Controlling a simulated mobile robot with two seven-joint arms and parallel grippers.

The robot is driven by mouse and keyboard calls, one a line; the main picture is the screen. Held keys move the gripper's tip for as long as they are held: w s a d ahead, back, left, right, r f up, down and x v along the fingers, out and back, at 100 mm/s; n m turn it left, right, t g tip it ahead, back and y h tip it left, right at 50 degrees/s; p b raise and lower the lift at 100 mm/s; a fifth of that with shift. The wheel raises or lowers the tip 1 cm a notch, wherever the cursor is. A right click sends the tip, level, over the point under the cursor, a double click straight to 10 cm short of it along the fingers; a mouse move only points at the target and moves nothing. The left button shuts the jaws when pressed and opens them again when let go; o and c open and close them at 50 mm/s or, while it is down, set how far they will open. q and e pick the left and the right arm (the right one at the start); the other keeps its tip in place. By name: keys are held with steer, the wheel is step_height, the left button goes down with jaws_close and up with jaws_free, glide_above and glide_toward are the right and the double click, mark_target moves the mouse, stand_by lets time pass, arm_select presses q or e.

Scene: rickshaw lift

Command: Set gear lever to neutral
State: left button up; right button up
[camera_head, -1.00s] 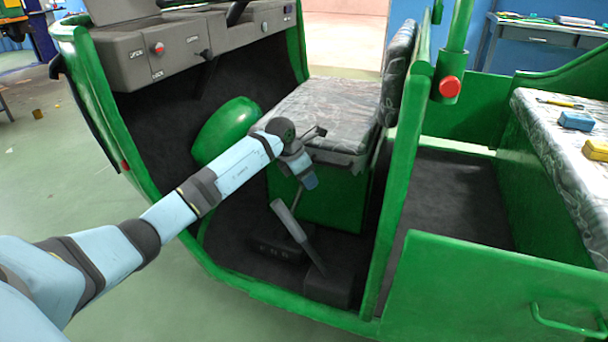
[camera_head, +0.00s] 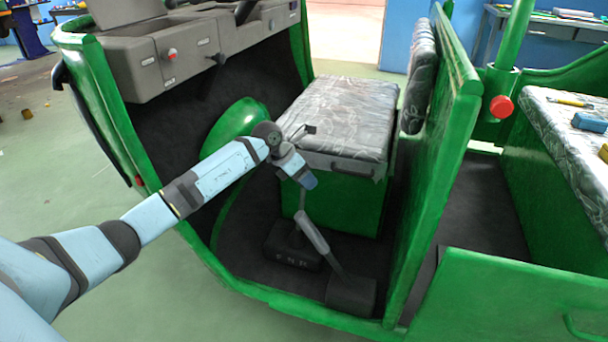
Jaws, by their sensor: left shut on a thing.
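The gear lever (camera_head: 302,201) is a thin grey shaft that rises from a dark floor box (camera_head: 292,250) with letters on its front, seemingly F N R. My left gripper (camera_head: 305,181) is at the lever's upper end, in front of the seat, and is shut on it. The lever's knob is hidden by the gripper. The lever looks nearly upright; its exact slot cannot be told, as its foot is partly behind another lever. My right gripper is not in view.
A thicker grey lever (camera_head: 313,232) slants up from a second floor box (camera_head: 350,293), close by the gear lever. The patterned seat (camera_head: 345,115) is behind the gripper. A green partition (camera_head: 440,180) stands at the right, the grey dashboard (camera_head: 190,45) at upper left.

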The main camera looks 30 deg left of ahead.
arm_select(q)
steer(key=shift+s+a+f+h, duration=0.1)
steer(key=shift+s+a+h, duration=0.05)
steer(key=shift+a, duration=0.35)
steer(key=shift+s+a+h, duration=0.1)
steer(key=shift+a+h, duration=0.05)
steer(key=shift+a, duration=0.3)
steer(key=shift+s+a, duration=0.1)
steer(key=shift+a, duration=0.25)
steer(key=o, duration=1.3)
steer(key=shift+c, duration=0.2)
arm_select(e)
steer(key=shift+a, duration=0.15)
arm_select(q)
steer(key=shift+r, duration=0.2)
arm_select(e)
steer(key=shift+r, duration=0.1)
